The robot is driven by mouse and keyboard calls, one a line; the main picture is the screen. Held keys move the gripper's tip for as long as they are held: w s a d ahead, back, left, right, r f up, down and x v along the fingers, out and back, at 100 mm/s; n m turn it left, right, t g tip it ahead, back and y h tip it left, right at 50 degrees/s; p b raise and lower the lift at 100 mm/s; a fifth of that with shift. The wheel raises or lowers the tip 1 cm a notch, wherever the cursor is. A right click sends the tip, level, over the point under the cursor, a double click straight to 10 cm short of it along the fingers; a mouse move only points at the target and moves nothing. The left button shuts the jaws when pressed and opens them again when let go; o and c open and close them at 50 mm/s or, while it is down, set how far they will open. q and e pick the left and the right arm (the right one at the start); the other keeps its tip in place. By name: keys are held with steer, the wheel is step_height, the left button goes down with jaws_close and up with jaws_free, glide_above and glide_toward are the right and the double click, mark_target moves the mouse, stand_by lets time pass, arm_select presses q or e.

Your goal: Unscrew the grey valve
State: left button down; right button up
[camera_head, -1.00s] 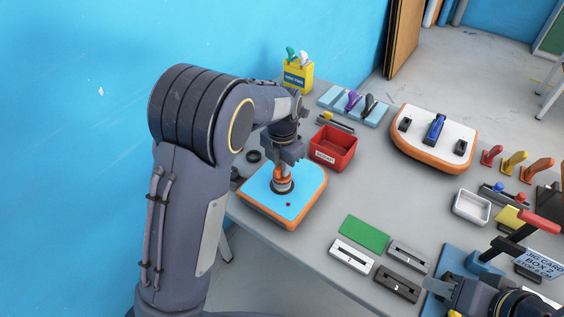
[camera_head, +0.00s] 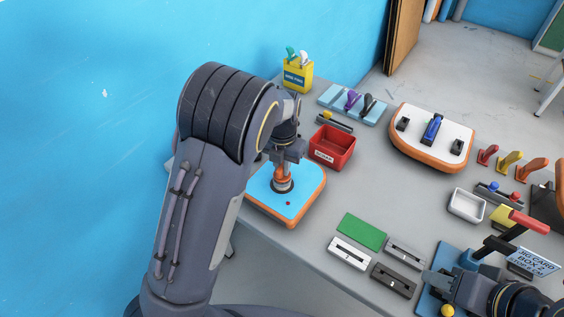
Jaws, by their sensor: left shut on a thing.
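A blue-topped inflatable board with an orange rim (camera_head: 302,200) lies on the left part of the table. The valve (camera_head: 282,185) shows as a dark ring on its top, and its grey part is mostly hidden by the gripper. My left gripper (camera_head: 282,174) points straight down onto the valve and is shut on it, with its orange fingertips just above the dark ring. My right gripper (camera_head: 430,281) is low at the right, pointing left; its fingertips are too small to tell open or shut.
A red box (camera_head: 332,148) stands close behind the board. A white-topped board (camera_head: 433,138) lies further right. A green card (camera_head: 362,231) and slotted blocks (camera_head: 350,253) lie in front. A white tray (camera_head: 467,206) and a red-handled tool (camera_head: 528,222) are at right.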

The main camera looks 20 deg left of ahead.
arm_select(q)
steer(key=shift+s+f, duration=0.2)
steer(key=shift+f, duration=0.05)
steer(key=shift+r+n+p, duration=0.1)
steer(key=shift+n+p, duration=0.3)
steer(key=shift+p, duration=0.05)
steer(key=shift+n+p, duration=0.9)
steer(key=shift+p, duration=0.35)
steer(key=shift+f+n, duration=0.2)
steer(key=shift+n, duration=0.1)
steer(key=shift+r+n, duration=0.1)
steer(key=shift+n, duration=0.2)
